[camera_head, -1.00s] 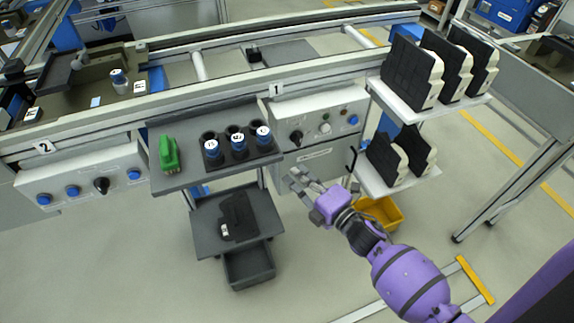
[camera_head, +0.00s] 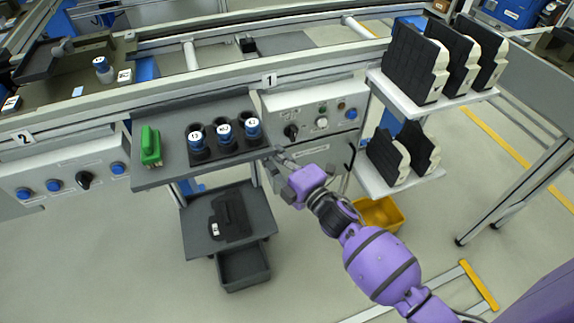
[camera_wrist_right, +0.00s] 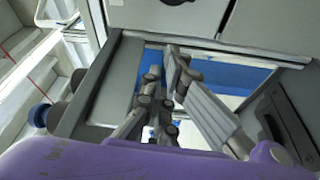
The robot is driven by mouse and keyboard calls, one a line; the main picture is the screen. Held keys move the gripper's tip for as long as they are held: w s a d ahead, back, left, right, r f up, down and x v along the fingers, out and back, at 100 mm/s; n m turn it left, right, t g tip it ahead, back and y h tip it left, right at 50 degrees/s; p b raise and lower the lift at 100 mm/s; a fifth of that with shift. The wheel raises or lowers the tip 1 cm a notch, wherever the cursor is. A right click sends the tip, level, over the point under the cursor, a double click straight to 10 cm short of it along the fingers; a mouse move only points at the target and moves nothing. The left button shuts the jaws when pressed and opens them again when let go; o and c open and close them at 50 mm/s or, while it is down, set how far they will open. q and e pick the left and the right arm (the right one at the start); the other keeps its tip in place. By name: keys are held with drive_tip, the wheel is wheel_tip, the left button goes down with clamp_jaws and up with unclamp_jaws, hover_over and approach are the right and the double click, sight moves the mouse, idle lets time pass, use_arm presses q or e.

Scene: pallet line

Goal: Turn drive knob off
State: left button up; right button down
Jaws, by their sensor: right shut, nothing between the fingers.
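A black knob (camera_head: 291,131) sits on the left part of the light grey control panel (camera_head: 330,155) under sign 1. A second black knob (camera_head: 84,180) is on the panel (camera_head: 50,188) under sign 2. My right gripper (camera_head: 278,153) is shut and empty, just below the sign 1 knob and apart from it in the picture, near the shelf's right corner. In the right wrist view the closed fingers (camera_wrist_right: 172,60) point up toward a grey panel face (camera_wrist_right: 150,18). A dark part shows at that view's top edge, mostly cut off. My left gripper is not in view.
The grey shelf (camera_head: 185,176) left of the gripper holds a green object (camera_head: 150,146) and several blue-and-white labelled cylinders (camera_head: 223,131) in a black holder. A white rack (camera_head: 405,187) with black-and-white parts stands to the right. A yellow bin (camera_head: 380,213) is below.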

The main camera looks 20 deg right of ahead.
sight(292, 134)
drive_tip(key=d, duration=0.1)
drive_tip(key=w+d, duration=0.1)
drive_tip(key=d, duration=0.1)
drive_tip(key=shift+w+d+f, duration=0.2)
drive_tip(key=shift+w+f, duration=0.05)
drive_tip(key=shift+w, duration=0.1)
drive_tip(key=shift+d+f+n+p, duration=0.3)
drive_tip(key=shift+d+n, duration=0.1)
drive_tip(key=shift+d, duration=0.1)
